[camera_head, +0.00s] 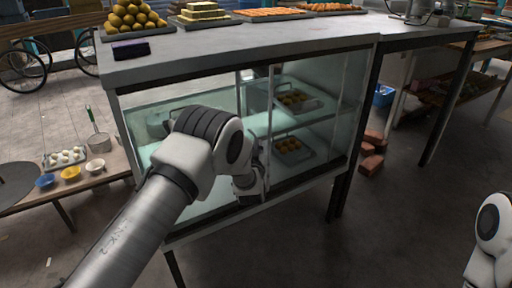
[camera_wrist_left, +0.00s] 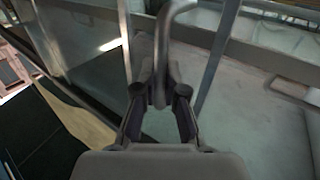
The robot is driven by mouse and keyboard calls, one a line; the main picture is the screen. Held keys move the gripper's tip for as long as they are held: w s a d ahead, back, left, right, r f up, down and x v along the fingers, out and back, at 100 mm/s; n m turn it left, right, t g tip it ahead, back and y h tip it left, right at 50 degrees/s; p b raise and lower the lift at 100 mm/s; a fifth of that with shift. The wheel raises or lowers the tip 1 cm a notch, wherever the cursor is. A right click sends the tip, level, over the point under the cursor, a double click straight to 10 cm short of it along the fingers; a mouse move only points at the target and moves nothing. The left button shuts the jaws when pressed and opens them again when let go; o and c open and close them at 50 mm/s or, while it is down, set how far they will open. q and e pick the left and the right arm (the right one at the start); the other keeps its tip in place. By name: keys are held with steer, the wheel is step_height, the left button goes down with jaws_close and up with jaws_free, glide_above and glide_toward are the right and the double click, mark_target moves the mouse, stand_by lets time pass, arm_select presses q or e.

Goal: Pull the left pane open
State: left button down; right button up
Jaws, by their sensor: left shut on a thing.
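A glass-fronted display cabinet (camera_head: 365,42) stands in front of me with a left pane (camera_head: 150,112) and a right pane (camera_head: 335,95). My left arm reaches across the left pane in the head view and hides much of it. In the left wrist view my left gripper (camera_wrist_left: 159,93) is shut on a curved grey metal handle (camera_wrist_left: 163,45) at the pane. The glass and frame edges lie around it. Only a link of my right arm shows at the lower right of the head view; its gripper is out of view.
Trays of food (camera_head: 292,100) sit on the shelves behind the glass. Food piles (camera_head: 135,17) and a dark purple box (camera_head: 131,50) are on the cabinet top. A low table (camera_head: 112,167) with bowls stands at the left. Bricks (camera_head: 371,160) lie on the floor to the right.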

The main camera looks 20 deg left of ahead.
arm_select(q)
steer(key=c, duration=1.2)
jaws_free()
steer(key=shift+s, duration=0.1)
steer(key=v, duration=1.1)
steer(key=shift+s+d, duration=0.1)
steer(key=shift+s, duration=0.3)
